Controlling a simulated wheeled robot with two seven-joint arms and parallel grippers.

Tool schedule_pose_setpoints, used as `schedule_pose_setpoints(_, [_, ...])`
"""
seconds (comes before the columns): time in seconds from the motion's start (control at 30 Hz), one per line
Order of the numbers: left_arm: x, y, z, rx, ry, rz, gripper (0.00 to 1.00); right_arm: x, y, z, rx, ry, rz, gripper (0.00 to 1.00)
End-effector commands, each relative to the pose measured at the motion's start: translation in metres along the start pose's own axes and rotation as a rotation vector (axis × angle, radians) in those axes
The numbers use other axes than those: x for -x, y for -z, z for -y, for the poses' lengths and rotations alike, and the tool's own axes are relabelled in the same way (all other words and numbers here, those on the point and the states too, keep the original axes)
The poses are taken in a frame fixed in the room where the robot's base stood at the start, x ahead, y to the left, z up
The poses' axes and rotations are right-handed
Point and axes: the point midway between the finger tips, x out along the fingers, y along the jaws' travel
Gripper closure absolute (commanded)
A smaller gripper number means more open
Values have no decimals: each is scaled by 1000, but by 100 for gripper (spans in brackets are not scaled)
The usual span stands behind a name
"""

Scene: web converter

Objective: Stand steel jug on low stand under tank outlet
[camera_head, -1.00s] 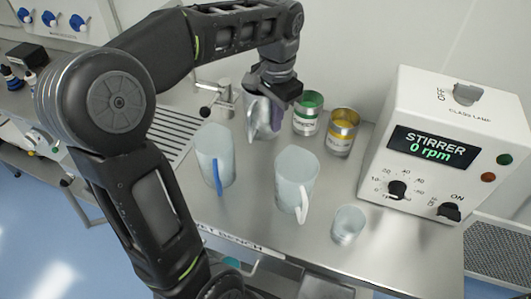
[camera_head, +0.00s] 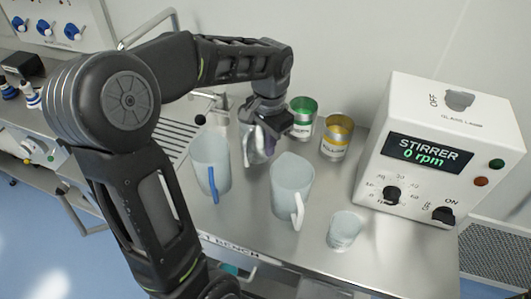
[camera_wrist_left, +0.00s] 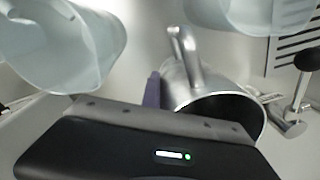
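The steel jug (camera_head: 254,147) is behind the plastic jugs in the head view, partly covered by my left gripper (camera_head: 266,128). In the left wrist view the steel jug (camera_wrist_left: 205,92) shows its handle and dark open mouth. A purple finger pad (camera_wrist_left: 152,91) lies against one side of the jug, and part of the other finger shows past its far side. My left gripper appears shut on the jug's body. Whether the jug's base touches the bench is hard to tell. A tap (camera_head: 222,103) shows behind to the left. The tank and low stand cannot be made out. My right gripper is not in view.
A blue-handled plastic jug (camera_head: 209,158) and a white-handled one (camera_head: 291,184) stand in front. A small beaker (camera_head: 344,229), a green tin (camera_head: 302,119), a yellow tin (camera_head: 336,137) and the stirrer box (camera_head: 440,150) are to the right. A slatted drainer (camera_head: 178,142) lies left.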

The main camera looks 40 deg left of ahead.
Motion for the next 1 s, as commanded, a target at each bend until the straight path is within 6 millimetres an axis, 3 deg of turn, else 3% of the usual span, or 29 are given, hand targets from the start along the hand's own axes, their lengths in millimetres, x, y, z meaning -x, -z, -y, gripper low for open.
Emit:
schedule_pose_setpoints(0.13, [-4, 0, 0, 0, 0, 1, 100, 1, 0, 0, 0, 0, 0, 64])
schedule_pose_setpoints(0.4, [-35, 0, -1, 0, 0, 0, 100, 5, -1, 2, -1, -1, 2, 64])
schedule_pose_setpoints(0.83, [-42, 0, -1, 0, 0, -1, 100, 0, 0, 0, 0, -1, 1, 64])
schedule_pose_setpoints(1.0, [-41, 0, -1, 0, 0, 0, 82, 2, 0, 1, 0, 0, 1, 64])
